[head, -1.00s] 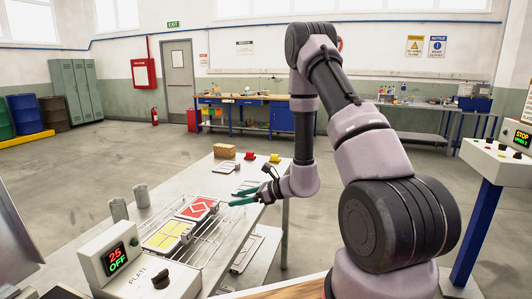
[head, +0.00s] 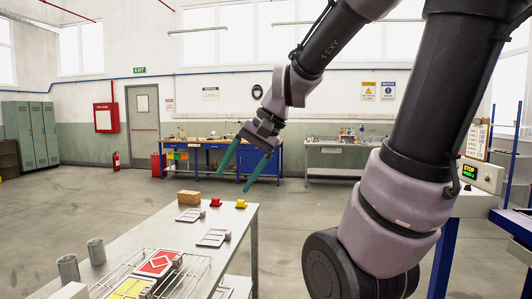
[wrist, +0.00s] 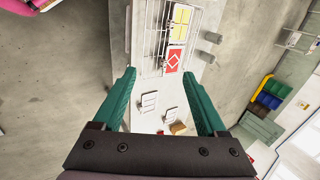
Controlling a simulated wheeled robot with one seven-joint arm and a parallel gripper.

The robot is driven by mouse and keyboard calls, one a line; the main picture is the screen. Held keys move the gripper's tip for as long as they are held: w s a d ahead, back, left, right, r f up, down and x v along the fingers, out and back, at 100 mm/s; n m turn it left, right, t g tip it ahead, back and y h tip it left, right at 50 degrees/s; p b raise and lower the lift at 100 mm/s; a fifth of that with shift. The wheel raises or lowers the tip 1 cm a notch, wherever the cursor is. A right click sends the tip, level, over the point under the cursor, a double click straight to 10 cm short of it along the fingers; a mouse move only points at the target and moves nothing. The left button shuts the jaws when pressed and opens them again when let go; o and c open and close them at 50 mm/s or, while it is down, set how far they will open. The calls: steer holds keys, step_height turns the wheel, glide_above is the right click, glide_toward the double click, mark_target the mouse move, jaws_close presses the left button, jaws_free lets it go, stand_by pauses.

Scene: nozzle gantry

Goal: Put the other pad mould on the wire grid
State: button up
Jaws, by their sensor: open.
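A red mould with a white diamond outline (head: 158,262) and a yellow mould with pale lines (head: 128,289) lie side by side on the wire grid (head: 192,276). Both also show in the wrist view, red (wrist: 173,60) and yellow (wrist: 181,28). Two pale, flat moulds with grey handle blocks lie on the bare table beyond the grid, one nearer (head: 211,237) and one farther (head: 188,215). I cannot tell which is the pad mould. My gripper (head: 233,182) is open and empty, high above the table, its green fingers pointing down. It touches nothing.
A wooden block (head: 189,197), a small red item (head: 215,202) and a small yellow item (head: 241,204) stand at the table's far end. Two grey cylinders (head: 96,252) stand left of the grid. Bare tabletop (head: 150,235) lies left of the pale moulds.

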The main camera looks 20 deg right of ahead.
steer(key=s+d+r+n+t+h, duration=0.2)
steer(key=s+d+r+t+h, duration=0.1)
steer(key=d+r, duration=0.2)
steer(key=shift+s+d+t, duration=0.3)
stand_by(1.1)
